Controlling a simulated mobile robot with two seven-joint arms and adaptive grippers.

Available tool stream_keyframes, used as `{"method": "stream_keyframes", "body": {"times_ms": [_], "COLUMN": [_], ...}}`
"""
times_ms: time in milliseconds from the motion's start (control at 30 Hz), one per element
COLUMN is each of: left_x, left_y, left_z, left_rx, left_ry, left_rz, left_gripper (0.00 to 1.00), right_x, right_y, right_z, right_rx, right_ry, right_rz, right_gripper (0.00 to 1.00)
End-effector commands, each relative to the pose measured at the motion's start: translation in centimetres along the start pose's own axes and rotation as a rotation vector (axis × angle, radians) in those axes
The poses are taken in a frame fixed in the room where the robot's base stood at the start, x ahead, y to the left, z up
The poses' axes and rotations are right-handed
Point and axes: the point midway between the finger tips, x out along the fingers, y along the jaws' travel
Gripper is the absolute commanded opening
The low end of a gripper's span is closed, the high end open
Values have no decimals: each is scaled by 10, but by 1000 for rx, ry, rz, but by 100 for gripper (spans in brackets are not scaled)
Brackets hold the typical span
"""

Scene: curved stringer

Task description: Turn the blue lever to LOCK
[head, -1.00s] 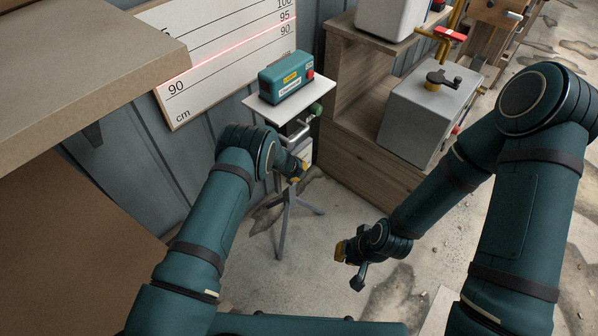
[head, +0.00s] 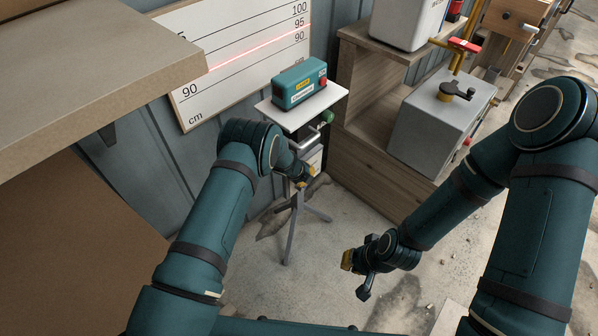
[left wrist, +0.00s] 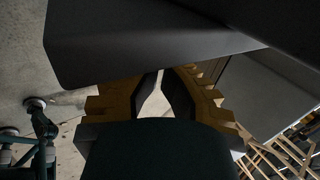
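I cannot make out a blue lever or a LOCK mark in either view. My left gripper (head: 306,177) is low in front of the tripod (head: 297,215), below the white platform with a teal device (head: 299,86). In the left wrist view, my left gripper (left wrist: 161,92) shows its two dark pads apart, with pale floor between them and nothing held. A dark grey slab (left wrist: 140,42) covers the area beyond the fingertips. My right gripper (head: 357,272) hangs over the floor at lower centre, apart from everything; its fingers are too unclear to read.
A grey box (head: 430,130) with a black lever (head: 456,92) stands on a wooden shelf unit (head: 375,170). A red handle (head: 464,45) is on yellow pipework behind it. A thick board (head: 90,70) juts in at upper left.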

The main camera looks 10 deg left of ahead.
Motion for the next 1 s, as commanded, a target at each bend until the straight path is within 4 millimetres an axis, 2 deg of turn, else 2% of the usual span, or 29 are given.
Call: {"method": "stream_keyframes", "body": {"times_ms": [300, 500, 700, 1000], "left_x": [-58, -85, -97, -98], "left_y": [-1, -1, 0, 0], "left_z": [1, 0, -1, -1], "left_rx": [-4, -1, 0, 1], "left_ry": [-1, 0, 0, 0], "left_rz": [-1, -1, -1, 0], "left_gripper": [0, 0, 0, 0], "right_x": [0, 0, 0, 0], "right_y": [0, 0, 0, 0], "right_z": [0, 0, 0, 0], "right_rx": [0, 0, 0, 0], "right_ry": [0, 0, 0, 0], "right_rz": [0, 0, 0, 0], "right_gripper": [0, 0, 0, 0]}}
